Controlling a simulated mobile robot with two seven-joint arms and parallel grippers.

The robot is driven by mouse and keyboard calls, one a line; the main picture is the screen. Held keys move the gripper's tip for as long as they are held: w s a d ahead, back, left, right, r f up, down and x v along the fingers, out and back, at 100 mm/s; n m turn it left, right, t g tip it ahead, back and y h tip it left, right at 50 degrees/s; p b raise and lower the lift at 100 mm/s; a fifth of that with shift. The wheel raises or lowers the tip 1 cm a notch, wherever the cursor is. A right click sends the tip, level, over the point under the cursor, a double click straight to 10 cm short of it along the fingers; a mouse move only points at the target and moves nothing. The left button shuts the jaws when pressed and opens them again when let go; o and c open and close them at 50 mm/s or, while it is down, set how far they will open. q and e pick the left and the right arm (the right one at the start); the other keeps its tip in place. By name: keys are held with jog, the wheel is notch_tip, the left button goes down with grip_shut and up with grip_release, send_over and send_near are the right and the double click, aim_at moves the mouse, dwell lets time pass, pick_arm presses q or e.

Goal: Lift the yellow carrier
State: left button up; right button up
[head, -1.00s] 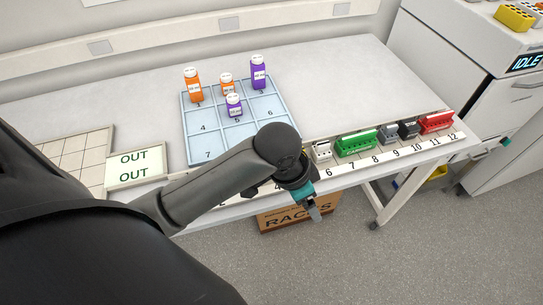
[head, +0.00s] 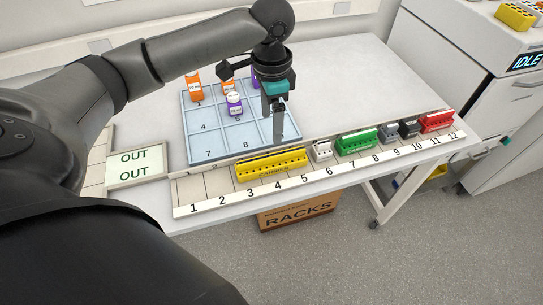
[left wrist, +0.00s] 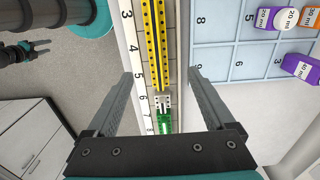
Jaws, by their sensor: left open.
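The yellow carrier (head: 272,166) lies in the numbered rail along the table's front edge, spanning about slots 3 to 5. It also shows in the left wrist view (left wrist: 155,45), running away from the camera. My left gripper (head: 278,125) is above the blue tray's front right part, behind and above the carrier's right end. In the left wrist view its two fingers (left wrist: 160,75) are wide apart with nothing held between them. The carrier's near end lies between them in that picture, below the fingers.
The numbered rail (head: 185,200) also holds a white rack (head: 321,150), a green rack (head: 357,142), dark racks (head: 408,128) and a red rack (head: 436,121). Orange and purple bottles (head: 235,104) stand on the blue tray (head: 205,140). An OUT sign (head: 137,166) is at left.

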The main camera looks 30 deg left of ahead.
aim_at(271, 155)
pick_arm(q)
notch_tip(271, 155, down, 7)
jog(key=shift+r+b, duration=0.1)
jog(key=shift+b, duration=0.3)
jog(key=shift+s+d+f+b, duration=0.1)
jog(key=shift+s+f+b, duration=0.05)
jog(key=shift+f, duration=1.2)
jog(key=shift+s+d+f+b, duration=0.1)
jog(key=shift+f+b, duration=0.05)
jog(key=shift+f, duration=1.2)
jog(key=shift+c, duration=0.3)
grip_shut()
